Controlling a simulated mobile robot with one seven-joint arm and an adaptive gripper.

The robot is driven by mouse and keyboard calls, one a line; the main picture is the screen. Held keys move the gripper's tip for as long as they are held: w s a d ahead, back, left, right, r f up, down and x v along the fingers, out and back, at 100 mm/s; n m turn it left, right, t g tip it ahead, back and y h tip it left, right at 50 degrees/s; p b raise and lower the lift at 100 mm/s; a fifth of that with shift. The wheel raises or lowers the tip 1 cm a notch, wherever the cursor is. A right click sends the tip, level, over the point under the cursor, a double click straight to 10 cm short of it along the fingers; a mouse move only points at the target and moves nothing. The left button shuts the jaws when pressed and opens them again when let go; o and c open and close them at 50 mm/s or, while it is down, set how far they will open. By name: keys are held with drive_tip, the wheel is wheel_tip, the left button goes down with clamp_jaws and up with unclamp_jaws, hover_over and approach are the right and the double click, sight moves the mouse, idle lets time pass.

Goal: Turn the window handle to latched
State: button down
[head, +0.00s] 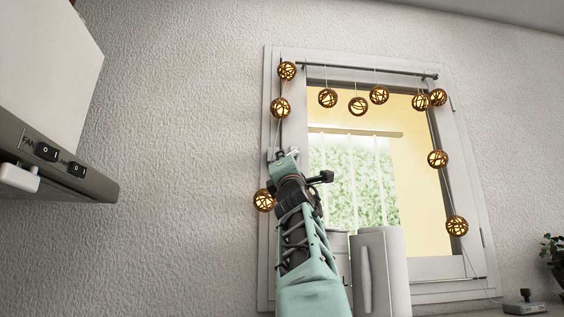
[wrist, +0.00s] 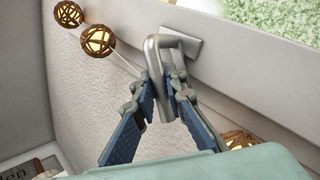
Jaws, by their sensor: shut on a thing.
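The window handle (wrist: 160,75) is a grey metal lever on a square base, fixed to the left side of the white window frame. In the wrist view its grip hangs down from the base toward the camera. My gripper (wrist: 167,98) is shut on this grip, with one blue-padded finger on each side. In the head view my gripper (head: 284,160) is at the left edge of the window (head: 355,165), and it hides most of the handle. The window sash looks closed in its frame.
A string of wicker ball lights (head: 357,106) hangs around the window, with one ball (head: 264,200) close beside my wrist. A range hood (head: 60,160) juts out at the left. A small device (head: 524,305) and a plant (head: 553,255) stand at lower right.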

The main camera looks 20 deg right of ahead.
drive_tip(key=shift+r, duration=0.1)
idle(0.3)
drive_tip(key=c, duration=1.9)
unclamp_jaws()
drive_tip(key=shift+c, duration=0.2)
drive_tip(key=shift+a+f, duration=0.15)
drive_tip(key=shift+f, duration=0.05)
drive_tip(key=v, duration=1.1)
drive_tip(key=shift+s+f, duration=0.2)
drive_tip(key=shift+s, duration=0.2)
